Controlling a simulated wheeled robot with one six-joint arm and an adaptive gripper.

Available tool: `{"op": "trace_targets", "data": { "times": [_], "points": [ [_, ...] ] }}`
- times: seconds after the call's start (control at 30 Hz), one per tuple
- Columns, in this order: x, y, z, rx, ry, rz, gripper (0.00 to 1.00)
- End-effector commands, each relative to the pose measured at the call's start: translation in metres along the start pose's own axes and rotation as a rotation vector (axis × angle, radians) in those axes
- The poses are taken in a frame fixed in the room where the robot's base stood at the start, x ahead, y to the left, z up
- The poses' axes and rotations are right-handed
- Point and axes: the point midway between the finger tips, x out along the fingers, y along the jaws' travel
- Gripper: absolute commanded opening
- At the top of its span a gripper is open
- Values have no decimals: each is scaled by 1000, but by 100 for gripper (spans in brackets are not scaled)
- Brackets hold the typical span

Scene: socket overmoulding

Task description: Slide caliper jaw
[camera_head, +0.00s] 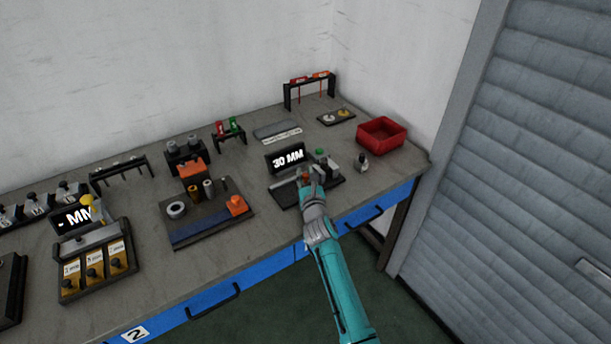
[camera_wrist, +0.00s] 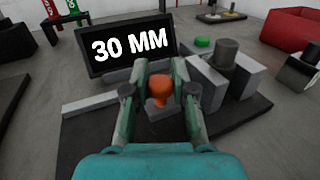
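The caliper (camera_head: 335,184) is a dark base with a display (camera_head: 288,159) reading "30 MM" behind it. An orange knob (camera_wrist: 162,88) stands on a grey jaw block (camera_wrist: 157,112) on the caliper. Grey blocks (camera_wrist: 206,82) and a dark cylinder (camera_wrist: 228,54) stand to the right of the knob. My gripper (camera_wrist: 161,66) reaches over the caliper with one finger on each side of the orange knob. It also shows in the head view (camera_head: 310,180). The fingers are very near the knob, but I cannot tell if they press on it. They hide part of the jaw block.
A green button (camera_wrist: 202,42) is behind the blocks. A red bin (camera_head: 382,133) and a small dark-knobbed block (camera_head: 362,162) are to the right. A fixture board (camera_head: 207,222) with cylinders and orange blocks lies to the left. The bench's front edge (camera_head: 270,266) has blue drawers.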

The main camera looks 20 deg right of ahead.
Motion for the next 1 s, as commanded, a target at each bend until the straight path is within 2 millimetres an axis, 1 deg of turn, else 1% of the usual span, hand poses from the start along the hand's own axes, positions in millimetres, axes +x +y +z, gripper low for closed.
{"op": "trace_targets", "data": {
  "times": [0.27,0.5,0.6,0.93,0.97,1.0],
  "points": [
    [-1,2,0,0,1,0,0],
    [-10,25,0,-2,2,3,0],
    [-12,31,0,0,1,2,0],
    [-14,34,0,0,0,4,0],
    [-14,34,0,0,0,4,32],
    [-14,34,-1,0,0,4,34]
  ]
}}
